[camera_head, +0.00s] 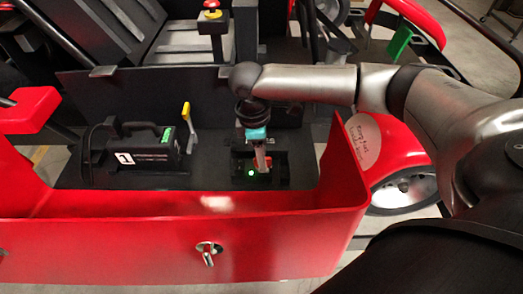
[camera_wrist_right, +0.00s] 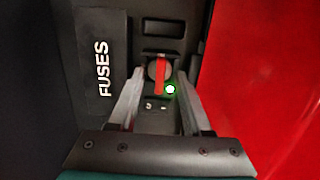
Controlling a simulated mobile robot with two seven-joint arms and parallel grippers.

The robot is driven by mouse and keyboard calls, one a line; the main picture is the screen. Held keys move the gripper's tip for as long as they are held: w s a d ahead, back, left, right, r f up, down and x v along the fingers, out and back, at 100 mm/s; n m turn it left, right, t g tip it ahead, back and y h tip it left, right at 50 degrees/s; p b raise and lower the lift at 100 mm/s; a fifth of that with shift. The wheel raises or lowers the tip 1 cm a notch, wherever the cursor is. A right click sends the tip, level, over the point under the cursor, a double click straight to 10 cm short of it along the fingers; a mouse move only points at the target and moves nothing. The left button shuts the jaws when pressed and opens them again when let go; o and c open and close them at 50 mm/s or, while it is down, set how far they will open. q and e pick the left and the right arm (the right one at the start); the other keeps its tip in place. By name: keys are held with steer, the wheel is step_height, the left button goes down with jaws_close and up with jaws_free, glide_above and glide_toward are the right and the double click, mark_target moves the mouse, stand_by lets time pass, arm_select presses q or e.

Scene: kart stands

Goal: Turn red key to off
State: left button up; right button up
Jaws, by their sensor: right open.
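The red key (camera_wrist_right: 160,75) sits in a round dark switch on a black panel. In the wrist view its red bar stands upright in the picture, and a green light (camera_wrist_right: 170,89) glows just beside its lower end. My right gripper (camera_wrist_right: 158,87) is open, with one finger on each side of the key and gaps visible between. In the head view my right gripper (camera_head: 260,158) points down at the panel, and the green light (camera_head: 251,173) shows below it. The key is mostly hidden there by the fingers. My left gripper is not in view.
A red kart body wall (camera_head: 130,240) runs along the front and right of the panel. A black box labelled 1 (camera_head: 140,155) and a yellow lever (camera_head: 187,112) stand to the left. A FUSES cover (camera_wrist_right: 103,70) lies left of the key.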

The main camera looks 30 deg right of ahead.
jaws_close()
stand_by(0.4)
steer(key=shift+r+n+p, duration=0.15)
steer(key=shift+n+p, duration=0.25)
steer(key=shift+p, duration=0.15)
steer(key=shift+s+n+t+p, duration=0.1)
steer(key=shift+n+t+p, duration=0.2)
steer(key=shift+n+p, duration=1.6)
steer(key=shift+n, duration=0.7)
